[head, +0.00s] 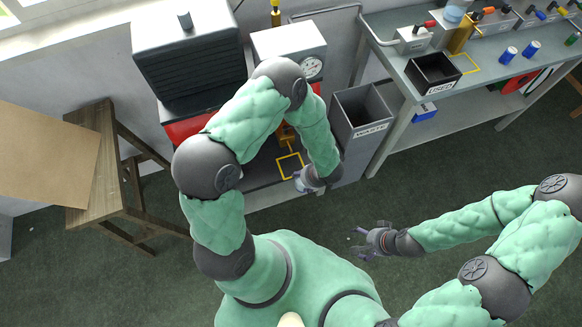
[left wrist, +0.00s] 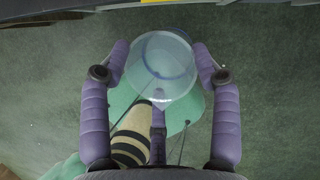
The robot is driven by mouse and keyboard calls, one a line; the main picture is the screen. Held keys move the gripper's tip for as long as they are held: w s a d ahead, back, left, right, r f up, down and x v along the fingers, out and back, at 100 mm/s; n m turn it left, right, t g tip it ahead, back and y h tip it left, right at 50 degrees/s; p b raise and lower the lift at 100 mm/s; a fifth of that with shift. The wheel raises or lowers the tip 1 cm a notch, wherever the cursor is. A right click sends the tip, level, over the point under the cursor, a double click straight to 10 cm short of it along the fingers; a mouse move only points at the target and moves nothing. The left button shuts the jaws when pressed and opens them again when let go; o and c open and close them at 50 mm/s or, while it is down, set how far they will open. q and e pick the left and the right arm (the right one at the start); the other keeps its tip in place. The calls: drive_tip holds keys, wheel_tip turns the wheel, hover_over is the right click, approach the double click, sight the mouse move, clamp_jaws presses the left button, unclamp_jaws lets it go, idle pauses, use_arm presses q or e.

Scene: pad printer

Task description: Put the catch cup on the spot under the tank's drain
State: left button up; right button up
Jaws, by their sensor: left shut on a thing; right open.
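The catch cup (left wrist: 162,66) is a clear, bluish round cup, held between the purple fingers of my left gripper (left wrist: 160,75) in the left wrist view. In the head view my left gripper (head: 302,184) is at the front edge of the dark machine base, just front-right of a yellow square outline (head: 290,166). The cup is small and mostly covered there. A brass drain fitting (head: 287,139) shows behind the square; my left arm hides most of the tank. The square looks empty. My right gripper (head: 368,240) is open and empty over the floor.
A grey waste bin (head: 362,112) stands right of the machine. A wooden table (head: 88,165) stands at left. The floor in front is clear.

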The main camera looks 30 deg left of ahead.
use_arm(q)
drive_tip(key=s+d+f+m+t, duration=0.2)
drive_tip(key=s+d+f+m, duration=0.2)
drive_tip(key=shift+m+h, duration=0.4)
drive_tip(key=shift+w+a+f+b, duration=0.6)
drive_tip(key=shift+w+a+b, duration=0.15)
drive_tip(key=shift+w+a, duration=1.4)
drive_tip(key=shift+w+a+f+b, duration=0.65)
drive_tip(key=shift+w+a, duration=1.05)
drive_tip(key=shift+a, duration=0.8)
drive_tip(key=shift+w+a+f+b, duration=0.55)
drive_tip(key=shift+w+a+b, duration=0.25)
drive_tip(key=shift+w+a, duration=1.35)
drive_tip(key=shift+s+a, duration=0.15)
drive_tip(key=shift+s, duration=0.05)
drive_tip(key=shift+f, duration=0.1)
drive_tip(key=o, duration=1)
